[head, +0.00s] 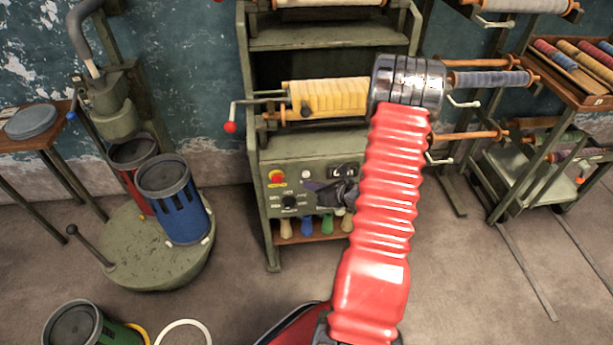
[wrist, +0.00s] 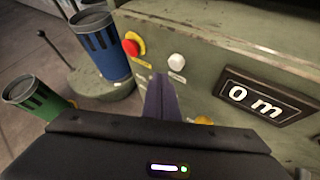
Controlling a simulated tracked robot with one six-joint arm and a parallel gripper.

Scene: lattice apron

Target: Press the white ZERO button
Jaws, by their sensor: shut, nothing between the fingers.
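The white button (wrist: 177,61) is a small round knob on the green panel, with a pale label under it. It also shows in the head view (head: 305,174). My gripper (wrist: 160,77) is shut and empty, its purple fingers pointing at the panel. In the wrist view the fingertips appear a little below and left of the white button. Whether they touch the panel cannot be told. In the head view my gripper (head: 311,185) is in front of the panel, just below the white button.
A red button on a yellow base (wrist: 132,45) is left of the white one. A counter reading "0 m" (wrist: 265,97) is on the right. A black knob (head: 288,202) sits below. Yellow fabric on a roller (head: 328,97) is above the panel.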

